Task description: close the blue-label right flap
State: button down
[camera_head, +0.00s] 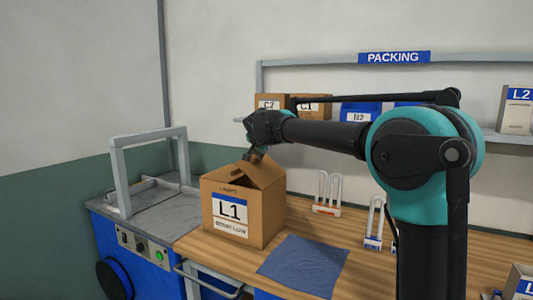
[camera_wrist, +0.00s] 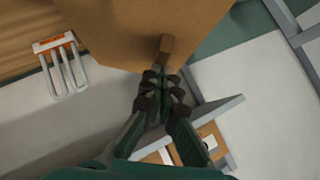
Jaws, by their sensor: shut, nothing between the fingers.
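The cardboard box (camera_head: 240,210) stands on the wooden bench, with a blue-edged L1 label (camera_head: 230,213) on its front. A top flap on its right side (camera_head: 263,173) is tilted up, its upper edge peaked near my gripper. My gripper (camera_head: 254,157) is at the top of the box by that flap, fingers pointing down. In the wrist view the gripper (camera_wrist: 161,82) has its fingertips together and empty, close to a brown cardboard face (camera_wrist: 150,25). A narrow darker brown patch (camera_wrist: 166,46) lies just beyond the tips. I cannot tell whether they touch the card.
A blue cloth (camera_head: 303,264) lies in front of the box. White pronged racks (camera_head: 327,192) stand to the right on the bench (camera_head: 365,270). A metal-framed machine (camera_head: 146,210) is close on the left. A shelf with boxes (camera_head: 273,101) runs behind.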

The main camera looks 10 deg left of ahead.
aim_at(250, 163)
jog(key=a+f+h, duration=0.1)
jog(key=w+a+f+n+g+h, duration=0.1)
jog(key=a, duration=0.1)
jog(key=shift+w+a+f+n, duration=0.1)
jog(key=shift+a+f+n, duration=0.05)
jog(key=shift+f+n, duration=0.15)
jog(key=shift+w+a+f+n+g+h, duration=0.15)
jog(key=shift+a+f+n+g+h, duration=0.2)
jog(key=shift+f+h, duration=0.3)
jog(key=shift+a+f+h, duration=0.2)
jog(key=shift+f+h, duration=0.05)
jog(key=shift+w+a+f, duration=0.15)
jog(key=shift+a+f, duration=0.15)
jog(key=shift+f, duration=0.4)
jog(key=shift+r, duration=0.1)
